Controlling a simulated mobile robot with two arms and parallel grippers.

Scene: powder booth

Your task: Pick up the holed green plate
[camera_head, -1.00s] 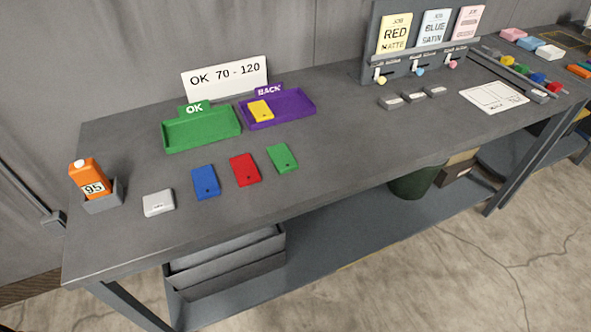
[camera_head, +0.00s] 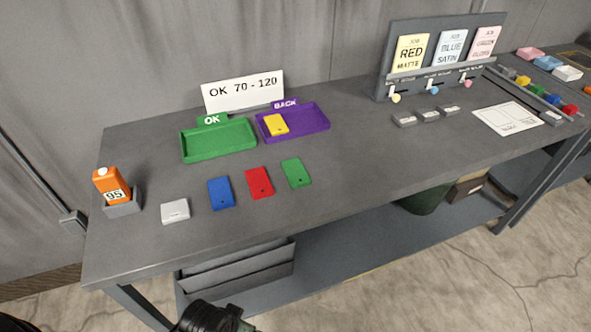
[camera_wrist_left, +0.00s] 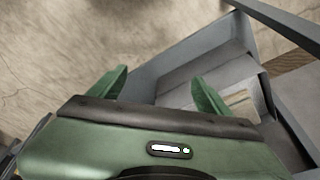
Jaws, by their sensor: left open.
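The holed green plate (camera_head: 296,172) lies flat on the grey bench, at the right end of a row of plates. A small dark hole shows near its front edge. To its left lie a red plate (camera_head: 259,182), a blue plate (camera_head: 221,193) and a pale grey plate (camera_head: 175,211). My left gripper (camera_wrist_left: 158,88) is open and empty in the left wrist view, below the bench top, with its two green fingers apart above the floor and a grey bin. In the head view only a dark part of my arm shows at the bottom edge. My right gripper is out of view.
Behind the plates stand a green OK tray (camera_head: 218,140) and a purple BACK tray (camera_head: 318,120) holding a yellow plate (camera_head: 276,125). An orange gauge (camera_head: 112,184) stands in a holder at the left. A grey bin (camera_head: 240,268) sits under the bench's front edge (camera_head: 330,212).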

